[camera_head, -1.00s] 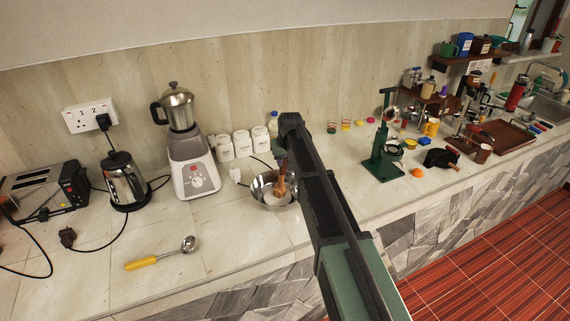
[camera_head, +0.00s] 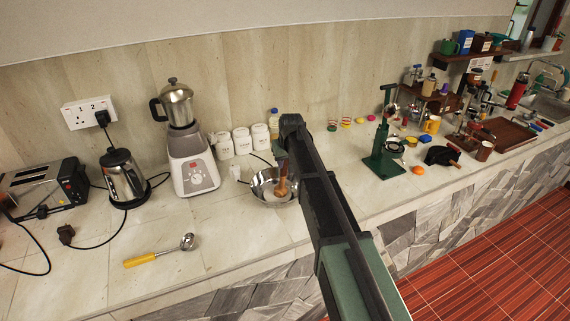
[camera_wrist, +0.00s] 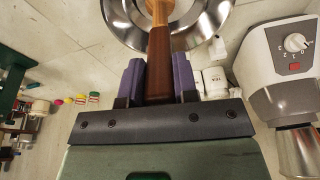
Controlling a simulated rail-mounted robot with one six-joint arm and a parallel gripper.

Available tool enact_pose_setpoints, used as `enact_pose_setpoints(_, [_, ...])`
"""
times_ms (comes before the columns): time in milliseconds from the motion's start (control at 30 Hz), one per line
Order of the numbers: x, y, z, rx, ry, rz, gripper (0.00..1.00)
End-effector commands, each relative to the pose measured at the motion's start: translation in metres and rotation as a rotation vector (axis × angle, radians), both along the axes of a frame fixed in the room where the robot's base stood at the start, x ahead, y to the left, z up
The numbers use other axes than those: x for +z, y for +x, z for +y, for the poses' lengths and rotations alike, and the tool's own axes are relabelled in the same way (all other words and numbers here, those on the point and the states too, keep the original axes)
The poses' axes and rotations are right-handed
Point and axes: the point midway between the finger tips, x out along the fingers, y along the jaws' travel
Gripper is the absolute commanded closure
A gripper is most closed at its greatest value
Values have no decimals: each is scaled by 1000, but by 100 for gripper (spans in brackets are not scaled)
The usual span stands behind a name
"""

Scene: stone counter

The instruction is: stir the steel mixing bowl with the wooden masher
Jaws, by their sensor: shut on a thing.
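The steel mixing bowl (camera_head: 262,190) stands on the stone counter, left of my arm in the head view. It also shows at the top of the wrist view (camera_wrist: 118,22), cut off by the edge. The wooden masher (camera_head: 282,186) stands in the bowl, its lower end inside; the wrist view shows its brown handle (camera_wrist: 159,62). My gripper (camera_wrist: 159,82) is shut on the masher's handle, with a purple finger on each side. In the head view my gripper (camera_head: 281,158) is above the bowl, partly hidden by my arm.
A blender (camera_head: 190,165), white canisters (camera_head: 242,141) and a kettle (camera_head: 124,178) stand to the left. A ladle with a yellow handle (camera_head: 140,260) lies in front. A green press (camera_head: 384,160) stands to the right. The counter in front of the bowl is clear.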

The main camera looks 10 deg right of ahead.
Motion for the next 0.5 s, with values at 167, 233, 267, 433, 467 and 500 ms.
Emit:
enact_pose_setpoints(167, [2, -3, 10, 2, 0, 0, 96])
enact_pose_setpoints(233, [2, -3, 10, 1, 0, 0, 96])
enact_pose_setpoints(267, [2, -3, 10, 1, 0, 0, 96])
enact_pose_setpoints(433, [5, -3, 10, 1, 0, 0, 96])
enact_pose_setpoints(467, [7, -4, 10, 1, 0, 0, 96])
enact_pose_setpoints(500, [11, -4, 10, 1, 0, 0, 96])
